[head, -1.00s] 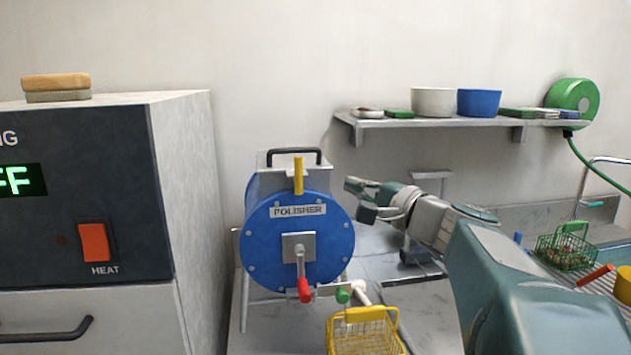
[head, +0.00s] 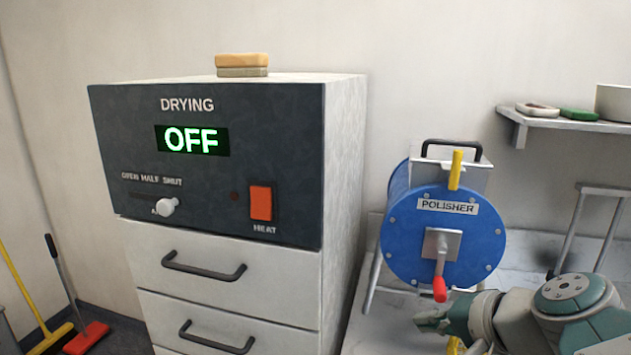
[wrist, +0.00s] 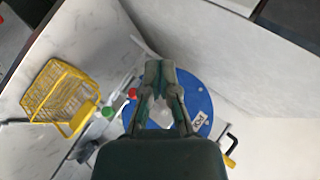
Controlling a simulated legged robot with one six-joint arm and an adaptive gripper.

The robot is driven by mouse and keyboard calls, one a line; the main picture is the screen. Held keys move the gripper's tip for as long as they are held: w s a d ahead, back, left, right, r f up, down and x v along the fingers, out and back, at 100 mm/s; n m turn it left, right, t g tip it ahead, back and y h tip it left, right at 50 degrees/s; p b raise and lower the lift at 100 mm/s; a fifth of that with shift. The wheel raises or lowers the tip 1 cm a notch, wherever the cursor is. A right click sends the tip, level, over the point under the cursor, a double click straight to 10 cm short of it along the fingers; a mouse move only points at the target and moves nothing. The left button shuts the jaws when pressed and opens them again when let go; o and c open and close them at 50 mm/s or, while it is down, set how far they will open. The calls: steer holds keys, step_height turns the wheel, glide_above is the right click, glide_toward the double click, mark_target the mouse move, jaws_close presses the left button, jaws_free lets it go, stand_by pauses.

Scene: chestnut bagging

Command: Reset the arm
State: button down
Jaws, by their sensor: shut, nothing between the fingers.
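My gripper (head: 432,320) shows at the lower right of the head view, just below the polisher's red-tipped crank and pointing left. In the wrist view its two fingers (wrist: 160,68) meet at the tips with nothing between them. The blue drum polisher (head: 445,250) stands behind it in the head view. In the wrist view the polisher (wrist: 196,92) lies beyond the fingers, partly hidden by them. I cannot tell how far apart they are, and no contact is visible.
A drying cabinet (head: 222,175) reading OFF stands left of the polisher. A yellow wire basket (wrist: 60,95) shows in the wrist view. A wall shelf (head: 560,122) is at upper right. A broom (head: 85,335) stands at far left.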

steer(key=s+f+n+g+h, duration=0.3)
steer(key=s+f+n+h, duration=0.3)
steer(key=s+f+n, duration=0.2)
steer(key=shift+s+f, duration=0.75)
steer(key=shift+s, duration=0.1)
